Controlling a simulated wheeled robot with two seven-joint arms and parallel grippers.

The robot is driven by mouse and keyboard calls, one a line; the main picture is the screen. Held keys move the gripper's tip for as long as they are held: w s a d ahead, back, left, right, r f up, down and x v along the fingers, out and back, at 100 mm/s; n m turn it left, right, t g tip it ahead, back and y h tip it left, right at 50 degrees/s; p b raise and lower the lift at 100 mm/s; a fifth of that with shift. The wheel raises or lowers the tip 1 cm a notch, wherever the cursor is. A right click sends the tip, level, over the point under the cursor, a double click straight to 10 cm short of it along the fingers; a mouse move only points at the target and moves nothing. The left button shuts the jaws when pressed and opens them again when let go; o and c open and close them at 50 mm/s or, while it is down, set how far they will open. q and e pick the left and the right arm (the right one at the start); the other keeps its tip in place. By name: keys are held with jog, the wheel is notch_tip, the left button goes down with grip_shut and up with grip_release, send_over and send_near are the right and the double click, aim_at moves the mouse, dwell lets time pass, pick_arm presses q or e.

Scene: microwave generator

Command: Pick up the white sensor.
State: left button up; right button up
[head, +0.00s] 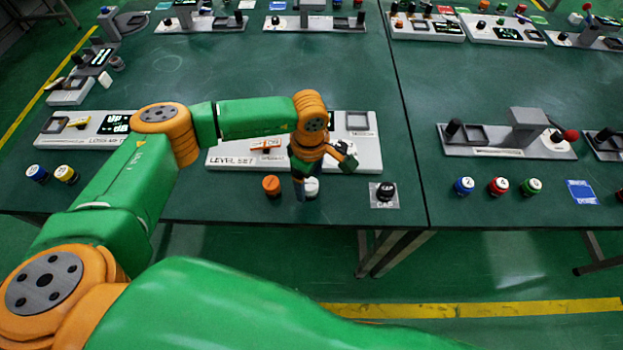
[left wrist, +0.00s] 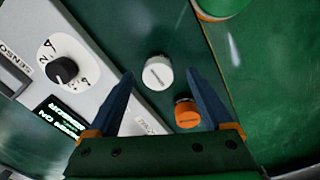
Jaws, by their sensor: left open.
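The white sensor (head: 312,187) is a small round white cap standing on the green table in front of the panel marked LEVEL SET. It also shows in the left wrist view (left wrist: 158,73), between and beyond the open finger tips. My left gripper (head: 300,188) is open above the table and partly covers the white sensor in the head view. No object is held in it. My right gripper is not in view.
An orange cap (head: 271,185) stands close to the left of the white sensor. The light grey panel (head: 225,155) stands behind. The table's front edge is near.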

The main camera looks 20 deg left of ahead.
aim_at(310, 183)
pick_arm(q)
notch_tip(310, 183, down, 2)
jog(key=shift+s+f, duration=0.1)
jog(key=shift+f, duration=0.1)
jog(key=shift+w+f, duration=0.3)
jog(key=shift+w, duration=0.05)
jog(key=shift+s+r, duration=0.1)
jog(key=shift+s, duration=0.05)
jog(key=c, duration=1.3)
grip_shut()
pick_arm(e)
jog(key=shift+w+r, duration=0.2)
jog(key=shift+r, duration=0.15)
